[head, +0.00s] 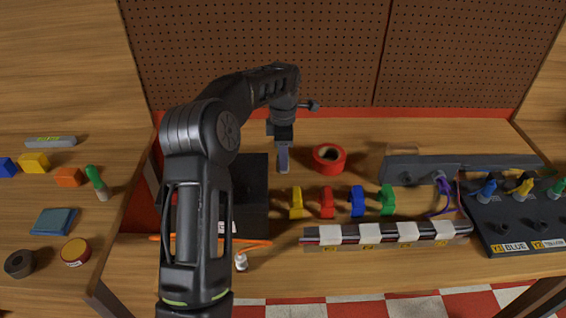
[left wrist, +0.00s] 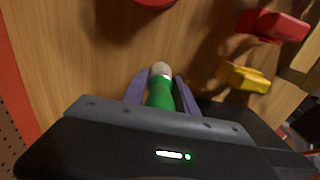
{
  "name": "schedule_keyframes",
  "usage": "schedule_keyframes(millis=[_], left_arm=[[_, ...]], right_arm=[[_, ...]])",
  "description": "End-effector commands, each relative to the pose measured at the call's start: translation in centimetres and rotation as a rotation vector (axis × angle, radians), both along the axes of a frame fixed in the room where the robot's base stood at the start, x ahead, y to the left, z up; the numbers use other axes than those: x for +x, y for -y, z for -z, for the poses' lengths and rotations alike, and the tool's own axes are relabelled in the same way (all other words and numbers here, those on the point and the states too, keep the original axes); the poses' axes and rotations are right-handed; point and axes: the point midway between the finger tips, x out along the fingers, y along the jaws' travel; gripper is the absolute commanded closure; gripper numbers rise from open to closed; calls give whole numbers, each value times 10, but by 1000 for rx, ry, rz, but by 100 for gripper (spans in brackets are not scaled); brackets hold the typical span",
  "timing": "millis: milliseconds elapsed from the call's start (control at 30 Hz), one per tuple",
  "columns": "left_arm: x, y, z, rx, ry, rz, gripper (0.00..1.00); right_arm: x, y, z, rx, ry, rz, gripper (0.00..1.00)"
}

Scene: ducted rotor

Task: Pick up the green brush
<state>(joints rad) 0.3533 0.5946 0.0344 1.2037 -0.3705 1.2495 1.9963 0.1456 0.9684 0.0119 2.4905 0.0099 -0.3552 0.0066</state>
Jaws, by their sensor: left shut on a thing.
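My left gripper (head: 283,168) hangs above the main bench, left of the red tape roll, with its fingers pointing down. In the left wrist view, its purple-grey fingers (left wrist: 159,85) are shut on a green brush (left wrist: 160,93), a green handle with a pale, rounded end facing away from the palm. In the head view the held brush is hidden behind the gripper. My right gripper is not in view.
Near the gripper are the red tape roll (head: 329,158) and yellow (head: 296,203), red (head: 327,203), blue (head: 357,201) and green (head: 387,200) clips. A labelled rail (head: 388,233) lies in front. A black box (head: 254,200) stands left. A pegboard (head: 260,50) closes the back.

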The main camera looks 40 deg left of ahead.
Motion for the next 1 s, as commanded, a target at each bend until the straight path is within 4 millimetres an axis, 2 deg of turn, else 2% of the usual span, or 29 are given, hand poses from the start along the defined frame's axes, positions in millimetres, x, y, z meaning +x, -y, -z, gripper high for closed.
schedule_keyframes(millis=[267,300,333,500,1000], left_arm=[[1,0,-54,1,5,0,100],[1,0,-67,1,3,0,100],[1,1,-71,0,2,0,100],[0,0,-78,0,2,0,100],[0,0,-76,0,1,0,100]], right_arm=[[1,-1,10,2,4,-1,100],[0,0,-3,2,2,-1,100],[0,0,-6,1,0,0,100],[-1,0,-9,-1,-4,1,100],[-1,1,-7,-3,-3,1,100]])
